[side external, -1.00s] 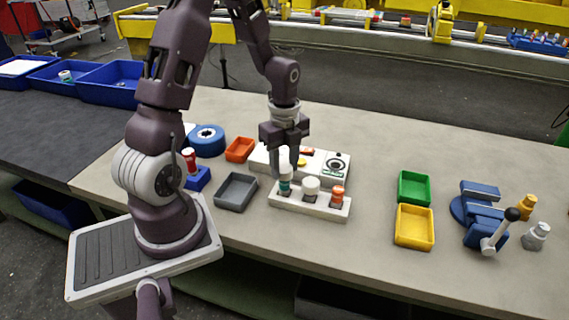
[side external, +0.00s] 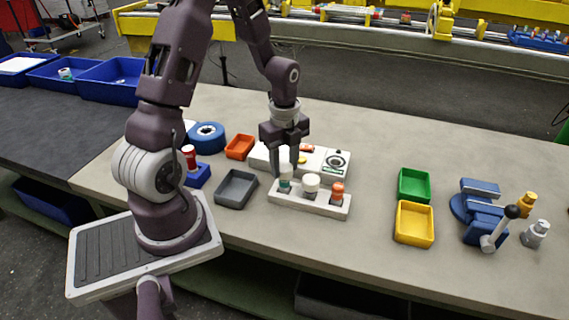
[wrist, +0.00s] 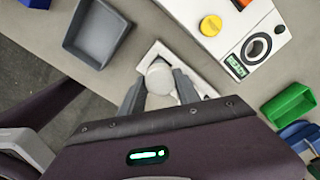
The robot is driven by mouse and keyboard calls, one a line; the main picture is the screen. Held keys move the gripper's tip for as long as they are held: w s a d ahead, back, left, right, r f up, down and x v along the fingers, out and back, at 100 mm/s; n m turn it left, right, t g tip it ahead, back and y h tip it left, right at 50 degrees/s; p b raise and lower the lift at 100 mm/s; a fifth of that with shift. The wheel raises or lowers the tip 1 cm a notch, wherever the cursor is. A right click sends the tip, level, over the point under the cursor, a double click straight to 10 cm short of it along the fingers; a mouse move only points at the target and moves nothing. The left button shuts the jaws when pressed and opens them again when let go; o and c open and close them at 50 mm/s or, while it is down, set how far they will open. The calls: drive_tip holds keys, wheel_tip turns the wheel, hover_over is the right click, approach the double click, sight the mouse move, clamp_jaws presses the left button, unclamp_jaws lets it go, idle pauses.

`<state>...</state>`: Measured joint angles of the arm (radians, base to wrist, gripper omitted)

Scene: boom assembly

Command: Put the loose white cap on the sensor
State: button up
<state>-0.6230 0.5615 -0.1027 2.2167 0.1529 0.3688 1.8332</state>
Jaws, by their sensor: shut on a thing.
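The white cap (wrist: 160,76) is between my gripper's two fingers (wrist: 160,92) in the wrist view, seen as a round top. In the side view my gripper (side external: 285,170) points straight down over the left place of a white rack (side external: 312,207), shut on the cap. Below the fingers stands the sensor with a teal band (side external: 285,187), upright in the rack. The cap is directly above it; the fingers partly hide the join, so I cannot tell whether it is fully seated. A white-topped part (side external: 311,184) and an orange-topped part (side external: 337,190) stand in the same rack.
A white panel box (side external: 325,160) with a dial stands just behind the rack. A grey tray (side external: 236,190) lies to the left; green (side external: 414,186) and yellow (side external: 414,224) trays lie to the right. A blue vise (side external: 480,215) stands further right. Bench between rack and trays is clear.

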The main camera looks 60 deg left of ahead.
drive_tip(key=shift+f, duration=0.15)
drive_tip(key=shift+f, duration=0.8)
drive_tip(key=o, duration=1.4)
wheel_tip(320, 180, up, 6)
drive_tip(key=shift+r, duration=0.5)
